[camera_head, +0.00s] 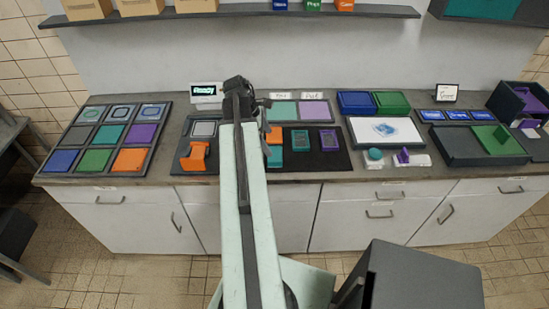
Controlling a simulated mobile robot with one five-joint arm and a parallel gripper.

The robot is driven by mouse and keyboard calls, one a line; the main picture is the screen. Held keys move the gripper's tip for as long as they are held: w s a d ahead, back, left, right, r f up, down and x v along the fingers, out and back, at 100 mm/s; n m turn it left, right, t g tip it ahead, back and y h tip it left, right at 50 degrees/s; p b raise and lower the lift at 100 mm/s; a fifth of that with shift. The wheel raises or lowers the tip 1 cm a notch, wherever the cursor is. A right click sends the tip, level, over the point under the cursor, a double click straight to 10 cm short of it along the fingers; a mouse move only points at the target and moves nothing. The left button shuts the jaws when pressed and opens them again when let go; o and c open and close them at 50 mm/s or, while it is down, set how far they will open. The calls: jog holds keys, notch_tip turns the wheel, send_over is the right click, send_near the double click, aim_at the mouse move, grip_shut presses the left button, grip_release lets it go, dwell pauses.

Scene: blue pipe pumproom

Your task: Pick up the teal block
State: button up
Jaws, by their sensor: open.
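A small teal block (274,159) lies on the dark mat on the counter, just right of my arm, and my arm may hide part of it. A flat teal square (284,110) lies behind it, and a teal frame-like piece (300,140) is to its right. A round teal piece (375,154) sits on a small white base further right. My arm reaches forward over the counter, its dark far joint near the back. I cannot make out my gripper's fingers; the arm hides whatever is behind it.
An orange piece (195,156) stands left of my arm. A dark tray of coloured squares (71,176) lies at the left. A white board (414,146), blue and green bins and a dark-and-green tray (470,161) are at the right. A shelf (385,10) runs above the counter.

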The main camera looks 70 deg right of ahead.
aim_at(275, 154)
jog(key=b+x, duration=0.7)
jog(key=x, duration=0.1)
jog(key=shift+w+f+b, duration=0.1)
jog(key=shift+w+b, duration=0.2)
jog(key=c, duration=1.4)
notch_tip(275, 154, up, 10)
jog(key=p, duration=1)
